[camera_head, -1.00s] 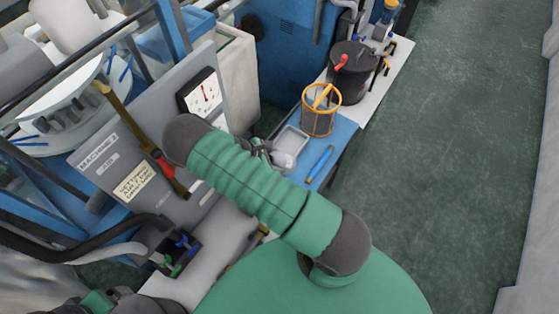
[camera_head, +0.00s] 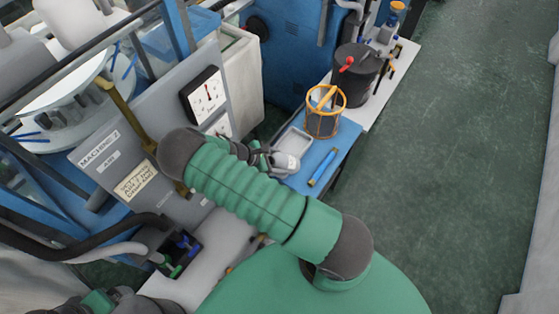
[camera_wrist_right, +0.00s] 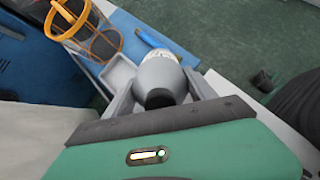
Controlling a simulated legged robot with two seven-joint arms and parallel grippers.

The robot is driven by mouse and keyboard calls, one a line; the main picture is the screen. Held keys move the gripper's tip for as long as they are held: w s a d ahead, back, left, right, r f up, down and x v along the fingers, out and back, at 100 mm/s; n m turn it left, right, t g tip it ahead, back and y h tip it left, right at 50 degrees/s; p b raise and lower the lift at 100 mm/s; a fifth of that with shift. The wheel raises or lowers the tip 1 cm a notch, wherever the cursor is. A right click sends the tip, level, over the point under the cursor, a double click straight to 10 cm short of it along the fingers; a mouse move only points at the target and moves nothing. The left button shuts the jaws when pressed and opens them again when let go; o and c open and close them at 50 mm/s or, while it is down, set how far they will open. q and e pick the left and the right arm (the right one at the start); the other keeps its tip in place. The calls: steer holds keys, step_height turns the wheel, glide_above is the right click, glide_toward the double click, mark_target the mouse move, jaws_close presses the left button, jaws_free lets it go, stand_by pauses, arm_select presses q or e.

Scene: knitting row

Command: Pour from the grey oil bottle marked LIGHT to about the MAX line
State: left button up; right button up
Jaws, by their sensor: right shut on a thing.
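My right gripper (camera_head: 262,157) is at the end of the green arm and mostly hidden behind it in the head view. It is shut on a grey bottle (camera_head: 286,162), which shows beside the front edge of a pale tray (camera_head: 302,135). In the right wrist view the bottle (camera_wrist_right: 162,82) sits between the two fingers of the gripper (camera_wrist_right: 163,88), its dark end towards the camera. A pale label shows on its far side, but its print cannot be read. No MAX line can be made out.
A blue mat (camera_head: 335,150) bears the tray, a blue tool (camera_head: 322,167) and an orange-rimmed basket (camera_head: 323,112). A dark pot (camera_head: 355,75) stands behind. The grey machine panel (camera_head: 115,150) with a gauge (camera_head: 206,92) is at left. The green floor at right is clear.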

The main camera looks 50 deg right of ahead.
steer(key=shift+a+r, duration=0.15)
steer(key=shift+d, duration=0.35)
steer(key=shift+d+h, duration=0.1)
steer(key=shift+h, duration=0.2)
steer(key=shift+r+g+b, duration=0.3)
steer(key=shift+b, duration=0.05)
arm_select(q)
steer(key=shift+d+f, duration=0.2)
steer(key=shift+f, duration=0.1)
arm_select(e)
steer(key=shift+r, duration=0.1)
steer(key=shift+r+h, duration=0.2)
steer(key=shift+h, duration=0.3)
arm_select(q)
steer(key=shift+d+f, duration=0.15)
steer(key=shift+f, duration=0.1)
arm_select(e)
steer(key=shift+r, duration=0.1)
arm_select(q)
steer(key=shift+f+b, duration=0.1)
steer(key=shift+b, duration=0.2)
